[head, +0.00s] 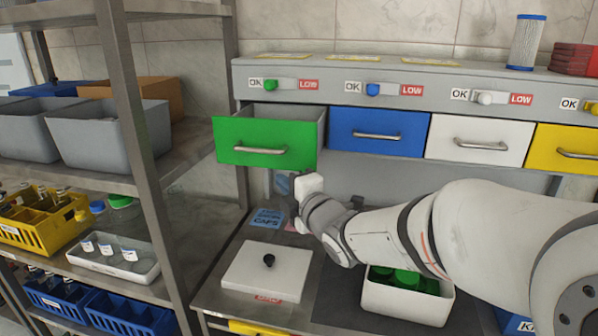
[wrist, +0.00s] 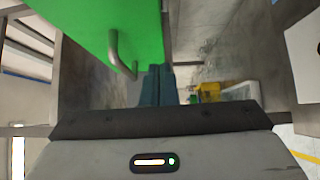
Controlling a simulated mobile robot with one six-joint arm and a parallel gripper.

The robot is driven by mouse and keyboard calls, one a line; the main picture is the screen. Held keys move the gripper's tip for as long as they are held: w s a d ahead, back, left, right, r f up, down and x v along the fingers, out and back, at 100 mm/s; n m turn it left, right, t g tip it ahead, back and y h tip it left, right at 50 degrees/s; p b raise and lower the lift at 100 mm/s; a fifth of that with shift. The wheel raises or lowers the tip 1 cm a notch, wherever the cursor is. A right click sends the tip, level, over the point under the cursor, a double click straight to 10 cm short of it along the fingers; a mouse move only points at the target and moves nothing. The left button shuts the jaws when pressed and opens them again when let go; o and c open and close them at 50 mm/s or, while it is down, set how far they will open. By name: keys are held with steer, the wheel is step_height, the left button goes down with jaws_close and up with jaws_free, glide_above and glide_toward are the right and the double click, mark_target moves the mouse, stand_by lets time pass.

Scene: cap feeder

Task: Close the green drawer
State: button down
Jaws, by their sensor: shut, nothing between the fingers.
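The green drawer (head: 265,142) stands pulled out at the upper left of the cabinet, its side wall showing and its front ahead of the neighbouring drawers. Its metal handle (head: 260,150) is on the front. My gripper (head: 284,184) is just below the drawer's lower right edge in the head view, partly hidden by my wrist. In the wrist view, the green front (wrist: 100,28) and handle (wrist: 122,55) are at the upper left. My gripper's fingers (wrist: 158,72) are together and empty, beside the handle and apart from it; whether they touch the front I cannot tell.
The blue drawer (head: 378,131), white drawer (head: 478,138) and yellow drawer (head: 568,149) are shut. A metal shelf rack (head: 135,130) stands close on the left. Below my arm are a white lid (head: 266,270) and a white bin (head: 405,303) with green caps.

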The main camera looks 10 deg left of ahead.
steer(key=shift+w+d+p, duration=0.1)
steer(key=shift+w+p, duration=0.55)
steer(key=shift+w, duration=1.4)
